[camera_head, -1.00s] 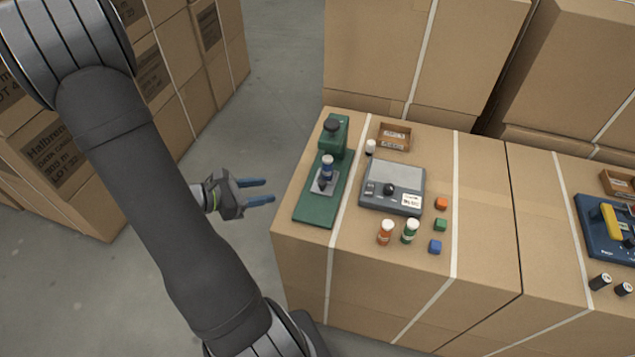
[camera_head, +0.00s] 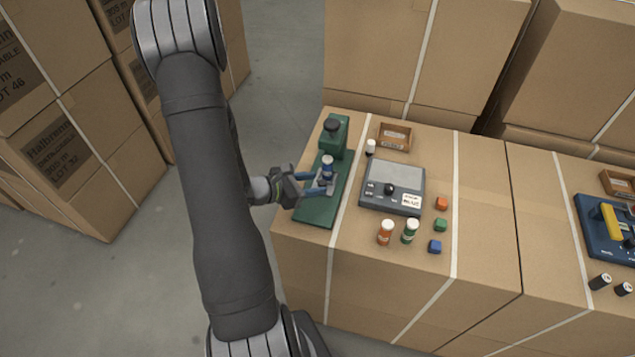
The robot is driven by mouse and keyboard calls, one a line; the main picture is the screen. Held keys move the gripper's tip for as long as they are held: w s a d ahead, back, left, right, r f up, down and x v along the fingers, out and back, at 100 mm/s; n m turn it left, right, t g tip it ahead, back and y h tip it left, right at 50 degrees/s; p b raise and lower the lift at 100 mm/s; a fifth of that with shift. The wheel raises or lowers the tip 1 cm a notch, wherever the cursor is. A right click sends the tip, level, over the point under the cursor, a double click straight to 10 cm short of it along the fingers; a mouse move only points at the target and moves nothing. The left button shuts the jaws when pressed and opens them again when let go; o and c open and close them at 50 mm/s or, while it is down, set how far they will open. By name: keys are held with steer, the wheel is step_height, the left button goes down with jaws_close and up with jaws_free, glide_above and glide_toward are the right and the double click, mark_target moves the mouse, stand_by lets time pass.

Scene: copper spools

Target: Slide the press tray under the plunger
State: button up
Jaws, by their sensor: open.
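The green press (camera_head: 318,210) stands at the left end of the carton top. Its dark plunger (camera_head: 331,125) is on the upright head at the far end. The small grey press tray (camera_head: 331,190) lies on the green base, on the near side of the head, with a blue, white-capped spool or vial (camera_head: 327,166) standing on it. My gripper (camera_head: 322,183) reaches in from the left, fingers pointing right at the tray. It is open, with its blue fingers beside the tray's handle area; I cannot tell whether they touch it.
A grey scale-like device (camera_head: 393,186) stands right of the press, with an open brown box (camera_head: 395,136) behind it. An orange bottle (camera_head: 386,231), a green bottle (camera_head: 410,230) and small coloured cubes (camera_head: 440,225) stand nearby. A small white-capped vial (camera_head: 370,147) is close to the press.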

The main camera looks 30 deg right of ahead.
mark_target(323, 172)
steer(key=shift+x, duration=1.05)
jaws_close()
steer(key=shift+w+d, duration=1.4)
steer(key=shift+w, duration=0.05)
steer(key=shift+r, duration=0.1)
jaws_free()
steer(key=v, duration=1.7)
